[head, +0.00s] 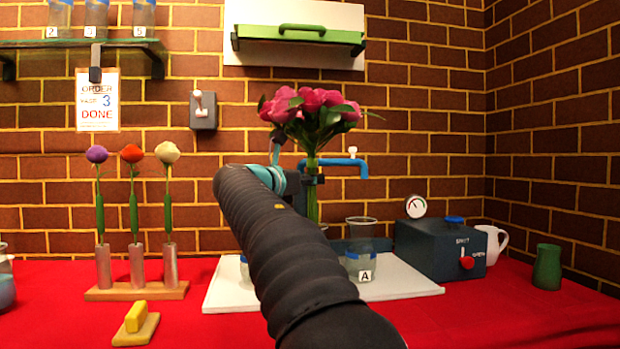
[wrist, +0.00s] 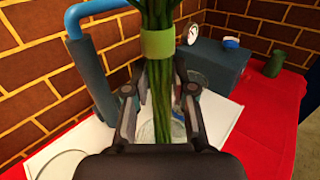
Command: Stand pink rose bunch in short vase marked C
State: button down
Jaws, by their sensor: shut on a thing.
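The pink rose bunch (head: 310,110) is upright above the white board, its green stems hanging down. My gripper (head: 312,181) is shut on the stems, which show between the fingers in the wrist view (wrist: 160,100) under a light green band. A short clear vase marked A (head: 361,262) stands on the board right of my arm. Another clear vessel, mostly hidden behind my arm, shows a sliver left of it (head: 244,270). No label C is readable. In the wrist view, clear glass (wrist: 180,130) shows behind and below the stems; I cannot tell whether the stems are inside it.
A blue tap (head: 345,163) is close behind the bunch. A dark box with a red knob (head: 466,262) stands right of the white board (head: 405,286). A wooden stand with three flowers (head: 137,292) and a yellow-handled block (head: 136,322) are left.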

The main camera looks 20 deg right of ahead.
aim_at(308, 214)
jog(key=shift+f+b, duration=1.95)
jog(key=shift+f, duration=2.05)
jog(key=c, duration=0.9)
grip_release()
